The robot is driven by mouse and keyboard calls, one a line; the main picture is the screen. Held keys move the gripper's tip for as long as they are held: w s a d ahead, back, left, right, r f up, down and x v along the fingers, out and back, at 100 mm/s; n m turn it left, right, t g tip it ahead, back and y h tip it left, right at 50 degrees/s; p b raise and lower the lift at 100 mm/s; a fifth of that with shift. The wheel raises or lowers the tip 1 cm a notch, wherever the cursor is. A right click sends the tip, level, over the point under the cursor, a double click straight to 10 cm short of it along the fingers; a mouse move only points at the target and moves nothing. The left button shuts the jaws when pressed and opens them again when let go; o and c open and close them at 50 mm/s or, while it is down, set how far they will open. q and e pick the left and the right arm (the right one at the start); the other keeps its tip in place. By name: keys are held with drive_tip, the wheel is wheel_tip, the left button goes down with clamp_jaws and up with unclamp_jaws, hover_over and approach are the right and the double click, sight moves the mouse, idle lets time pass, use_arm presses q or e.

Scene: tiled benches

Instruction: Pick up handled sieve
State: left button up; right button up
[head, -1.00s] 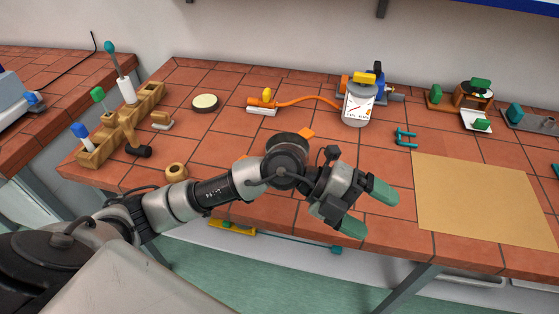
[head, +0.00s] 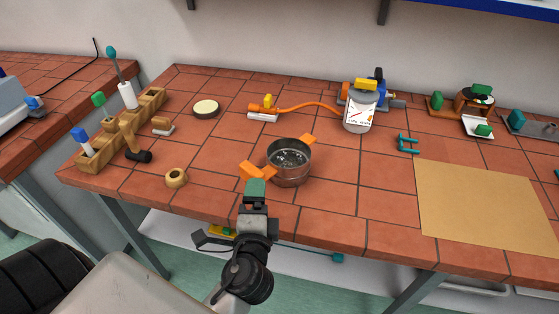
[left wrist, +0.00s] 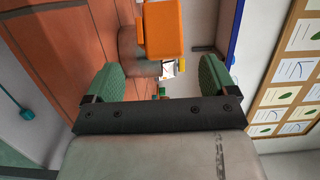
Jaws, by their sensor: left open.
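The handled sieve (head: 290,174) is a round metal pan with two orange handles, standing upright on the tiled bench. One handle points toward me at its front left, the other to its back right. My left gripper (head: 256,187) is open and empty, with its green fingertips just in front of the near handle. In the left wrist view, the orange handle (left wrist: 163,28) shows ahead of the gap between the open green fingers (left wrist: 161,78), with part of the metal body behind it. Whether a finger touches the handle is unclear. My right gripper is not in view.
A wooden tool rack (head: 103,150) and a small wooden ring (head: 176,177) are at left. A labelled jar (head: 359,111) with an orange hose stands behind. A tan mat (head: 480,205) lies at right. The tiles just right of the sieve are clear.

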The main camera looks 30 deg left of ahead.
sight(258, 175)
use_arm(q)
drive_tip(key=shift+x, duration=1)
drive_tip(key=p+x, duration=0.2)
drive_tip(key=x, duration=0.3)
drive_tip(key=shift+s+a+r+p, duration=0.1)
drive_tip(key=shift+a+r+p, duration=0.1)
drive_tip(key=shift+p, duration=0.1)
drive_tip(key=shift+a+f, duration=0.1)
drive_tip(key=shift+f, duration=0.05)
drive_tip(key=shift+c, duration=0.7)
drive_tip(key=c, duration=1)
drive_tip(key=shift+c, duration=1)
